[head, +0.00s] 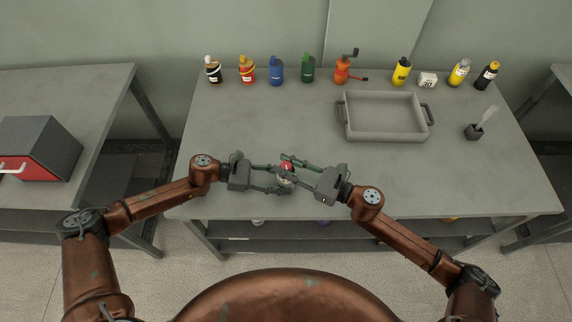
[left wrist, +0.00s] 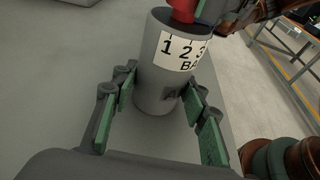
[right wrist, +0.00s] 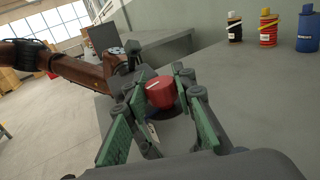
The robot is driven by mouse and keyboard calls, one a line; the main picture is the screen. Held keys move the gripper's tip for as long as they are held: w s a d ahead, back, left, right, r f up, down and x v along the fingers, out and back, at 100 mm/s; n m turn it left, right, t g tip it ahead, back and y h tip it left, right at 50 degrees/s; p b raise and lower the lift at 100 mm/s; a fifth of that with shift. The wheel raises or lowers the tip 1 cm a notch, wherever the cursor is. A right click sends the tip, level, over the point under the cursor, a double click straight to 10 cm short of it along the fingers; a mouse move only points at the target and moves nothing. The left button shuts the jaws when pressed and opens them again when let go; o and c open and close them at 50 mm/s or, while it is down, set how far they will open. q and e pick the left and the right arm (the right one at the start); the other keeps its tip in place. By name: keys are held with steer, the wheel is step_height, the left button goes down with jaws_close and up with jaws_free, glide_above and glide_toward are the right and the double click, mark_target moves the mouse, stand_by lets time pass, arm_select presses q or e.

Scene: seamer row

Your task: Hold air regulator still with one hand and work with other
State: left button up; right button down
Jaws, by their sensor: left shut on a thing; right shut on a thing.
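The air regulator (head: 285,181) stands upright near the front of the table. It is a grey cylinder with a red knob (head: 286,166) on top. In the left wrist view the regulator's body (left wrist: 160,85) carries a white scale label (left wrist: 186,50) marked 1, 2, 3 and part of "BAR". My left gripper (head: 277,180) is shut on the grey body, one finger on each side. My right gripper (head: 289,168) is shut on the red knob, which shows between its green pads in the right wrist view (right wrist: 160,93). The knob's far side is hidden.
The table around the regulator is clear.

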steer(key=shift+m+t, duration=0.3)
steer(key=shift+t, duration=0.1)
steer(key=m+t+h, duration=0.3)
steer(key=t, duration=0.1)
steer(key=shift+s+a+h, duration=0.1)
steer(key=shift+a+h, duration=0.05)
steer(key=shift+h, duration=0.25)
steer(key=m+t+h, duration=0.2)
steer(key=h, duration=0.1)
steer(key=m+t+h, duration=0.1)
steer(key=m+h, duration=0.2)
steer(key=shift+t, duration=0.4)
steer(key=m+h, duration=0.2)
steer(key=h, duration=0.1)
steer(key=m+t+h, duration=0.1)
steer(key=m+h, duration=0.1)
steer(key=h, duration=0.2)
steer(key=shift+d+m+g+h, duration=0.1)
steer(key=shift+m+g+h, duration=0.25)
steer(key=shift+m+h, duration=0.9)
steer(key=shift+d+m+g+h, duration=0.1)
steer(key=shift+m+g+h, duration=0.25)
steer(key=shift+m+h, duration=0.9)
steer(key=shift+n+h, duration=0.3)
steer(key=shift+h, duration=0.4)
steer(key=c, duration=1.6)
jaws_free()
steer(key=shift+y, duration=0.5)
